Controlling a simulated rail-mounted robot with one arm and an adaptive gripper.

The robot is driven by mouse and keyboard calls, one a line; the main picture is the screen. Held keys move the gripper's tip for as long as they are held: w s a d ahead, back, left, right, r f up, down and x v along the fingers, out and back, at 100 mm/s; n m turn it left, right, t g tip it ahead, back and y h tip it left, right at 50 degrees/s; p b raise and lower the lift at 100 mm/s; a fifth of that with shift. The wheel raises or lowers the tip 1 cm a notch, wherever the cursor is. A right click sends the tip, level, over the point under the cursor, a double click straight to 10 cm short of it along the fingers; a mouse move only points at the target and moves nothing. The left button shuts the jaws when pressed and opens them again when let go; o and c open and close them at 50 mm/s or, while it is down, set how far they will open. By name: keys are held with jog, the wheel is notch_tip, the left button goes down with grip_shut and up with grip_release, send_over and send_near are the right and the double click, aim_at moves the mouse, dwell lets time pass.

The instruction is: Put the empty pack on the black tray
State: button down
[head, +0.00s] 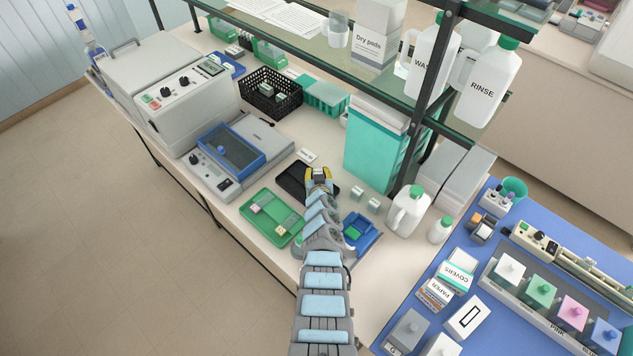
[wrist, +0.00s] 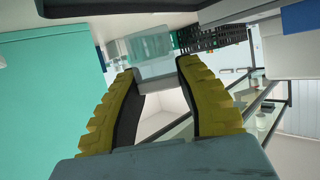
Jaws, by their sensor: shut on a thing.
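My gripper (head: 319,174) has yellow fingers and is at the right end of the black tray (head: 290,180), partly covering it in the head view. The wrist view shows both fingers (wrist: 158,76) closed on a clear, pale greenish pack (wrist: 151,46) at their tips. In the head view the held pack is hidden by the gripper, so I cannot tell whether it touches the tray. The visible part of the tray is bare.
Two small clear packs (head: 365,198) stand to the right of my gripper. A green tray (head: 257,226) with small items is at front left, a blue tray (head: 371,233) at right. A teal box (head: 374,150) and shelf post (head: 415,145) stand close behind right. A black basket (head: 272,88) is farther back.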

jog(key=shift+w+f, duration=0.1)
jog(key=shift+f, duration=0.05)
jog(key=shift+w+f+b, duration=0.25)
jog(key=shift+f+b, duration=0.35)
jog(key=shift+b, duration=0.35)
jog(key=shift+f+b, duration=1.1)
jog(key=shift+f, duration=0.05)
jog(key=shift+f, duration=0.1)
jog(key=c, duration=0.8)
grip_release()
